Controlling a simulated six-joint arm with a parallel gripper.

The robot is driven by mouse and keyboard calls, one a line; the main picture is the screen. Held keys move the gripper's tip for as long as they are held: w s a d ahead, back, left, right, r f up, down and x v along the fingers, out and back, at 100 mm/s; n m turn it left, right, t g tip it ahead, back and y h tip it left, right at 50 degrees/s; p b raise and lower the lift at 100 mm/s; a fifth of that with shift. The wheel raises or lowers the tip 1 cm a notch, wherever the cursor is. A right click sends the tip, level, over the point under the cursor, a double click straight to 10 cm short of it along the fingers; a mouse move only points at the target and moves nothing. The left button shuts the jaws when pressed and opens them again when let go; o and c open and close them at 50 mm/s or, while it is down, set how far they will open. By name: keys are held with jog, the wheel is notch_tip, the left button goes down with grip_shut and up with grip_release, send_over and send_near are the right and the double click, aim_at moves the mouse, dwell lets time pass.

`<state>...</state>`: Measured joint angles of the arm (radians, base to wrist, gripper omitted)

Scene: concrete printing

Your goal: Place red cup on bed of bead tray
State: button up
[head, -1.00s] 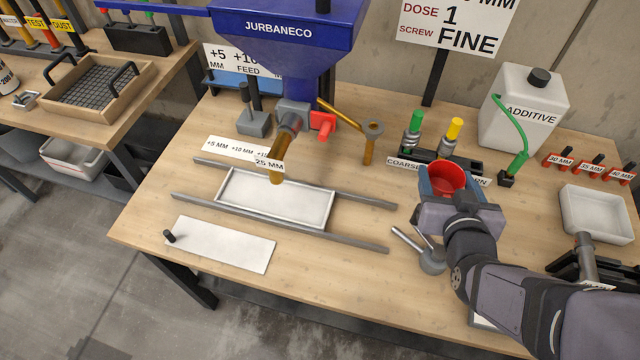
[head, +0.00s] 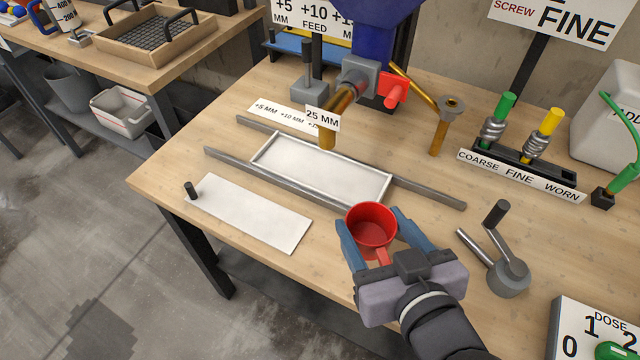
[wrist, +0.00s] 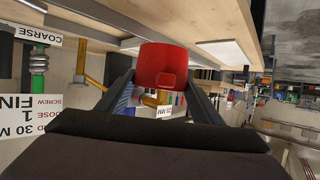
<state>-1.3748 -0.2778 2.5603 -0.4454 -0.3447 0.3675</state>
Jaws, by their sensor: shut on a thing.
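The red cup (head: 372,226) is upright between the blue fingers of my gripper (head: 385,238), which is shut on it. Its open top faces up and looks empty, and its handle points toward my wrist. The wrist view also shows the red cup (wrist: 162,66) between the fingers. The bead tray (head: 318,168), a shallow white rectangle with a low rim, lies between two grey rails under the brass nozzle. The cup is just to the front right of the tray, in front of the near rail. I cannot tell its exact height above the table.
Grey rails (head: 430,191) run along both sides of the tray. A white plate (head: 250,213) lies at the front left. A grey crank (head: 505,265) lies to the right.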

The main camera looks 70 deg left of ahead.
aim_at(355, 207)
jog(key=shift+s+d+f+n+b, duration=0.15)
jog(key=shift+s+f+n+b, duration=0.25)
jog(key=shift+s, duration=0.3)
jog(key=p, duration=0.1)
jog(key=a+p, duration=0.1)
jog(key=shift+s+a+r+g+p, duration=0.1)
jog(key=shift+s+r+g+p, duration=0.1)
jog(key=shift+g+p, duration=0.15)
jog(key=a+p, duration=0.2)
jog(key=p, duration=0.3)
jog(key=shift+w+a+r, duration=0.1)
jog(key=shift+w+a, duration=0.05)
jog(key=shift+w, duration=0.05)
jog(key=a+p, duration=0.2)
jog(key=p, duration=0.3)
jog(key=shift+a, duration=0.2)
jog(key=a, duration=0.8)
jog(key=shift+a+f, duration=0.1)
jog(key=shift+f, duration=0.25)
